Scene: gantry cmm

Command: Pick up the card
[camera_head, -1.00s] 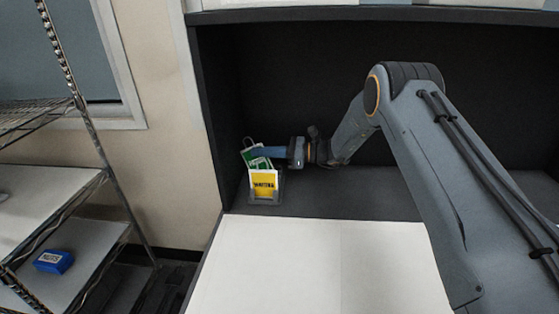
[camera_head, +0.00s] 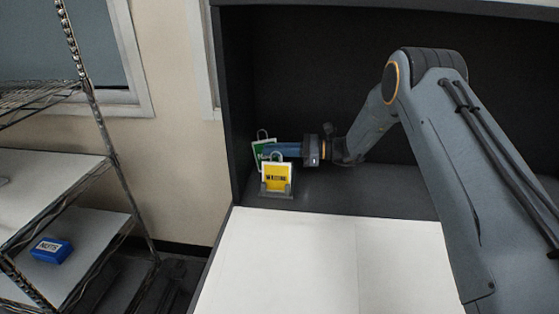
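A green card (camera_head: 258,159) with a white border and a loop at its top stands slightly tilted at the back left of the desk. A yellow card (camera_head: 276,177) with dark lettering and a loop stands in front of it in a small grey holder (camera_head: 277,193). My gripper (camera_head: 268,150) reaches in from the right, its blue fingers level with the green card and overlapping it in the picture. The fingers hide part of the green card. I cannot tell whether they are shut on it or just beside it.
The dark side wall (camera_head: 237,110) of the alcove is close to the left of the cards. The white desktop (camera_head: 300,260) in front is clear. A wire shelf (camera_head: 60,215) at the left holds a blue box (camera_head: 51,250).

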